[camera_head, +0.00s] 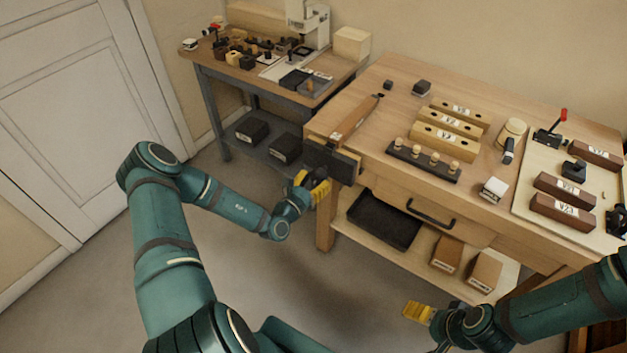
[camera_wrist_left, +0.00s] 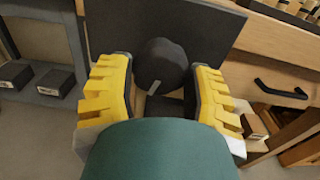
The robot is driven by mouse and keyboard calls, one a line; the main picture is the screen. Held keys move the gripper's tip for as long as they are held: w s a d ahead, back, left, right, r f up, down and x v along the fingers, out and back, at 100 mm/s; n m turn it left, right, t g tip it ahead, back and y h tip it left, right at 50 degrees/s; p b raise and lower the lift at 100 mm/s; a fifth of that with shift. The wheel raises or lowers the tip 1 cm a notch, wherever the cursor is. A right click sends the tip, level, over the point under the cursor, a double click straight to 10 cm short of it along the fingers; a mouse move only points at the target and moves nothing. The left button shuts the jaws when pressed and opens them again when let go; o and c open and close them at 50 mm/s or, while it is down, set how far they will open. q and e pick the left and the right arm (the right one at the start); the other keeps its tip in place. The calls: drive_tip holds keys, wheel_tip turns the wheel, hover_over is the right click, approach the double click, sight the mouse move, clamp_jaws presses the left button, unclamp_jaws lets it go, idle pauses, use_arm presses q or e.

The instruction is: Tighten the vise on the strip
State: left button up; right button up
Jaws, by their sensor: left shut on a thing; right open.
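The vise (camera_head: 330,161) is a dark plate on the front left corner of the wooden bench; its plate also shows in the left wrist view (camera_wrist_left: 215,35). A brown wooden strip (camera_head: 355,118) lies at the bench's left edge, just behind the plate. I cannot tell how tightly it sits. My left gripper (camera_head: 312,186) is at the front of the vise. In the left wrist view its yellow fingers are shut on the dark round vise knob (camera_wrist_left: 162,65), one on each side. My right gripper (camera_head: 430,328) is open and empty, low in front of the bench.
Labelled wooden blocks (camera_head: 444,142) and a dark peg rack (camera_head: 423,163) stand on the bench. A pale board (camera_head: 530,195) with more blocks is at the right. A drawer handle (camera_head: 429,214) sticks out at the front. A side table (camera_head: 260,82) stands behind left.

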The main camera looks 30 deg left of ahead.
use_arm(q)
drive_tip(key=shift+w+r+m+p, duration=0.1)
drive_tip(key=shift+r+m+p, duration=0.05)
drive_tip(key=shift+m+p, duration=0.2)
drive_tip(key=shift+m, duration=0.25)
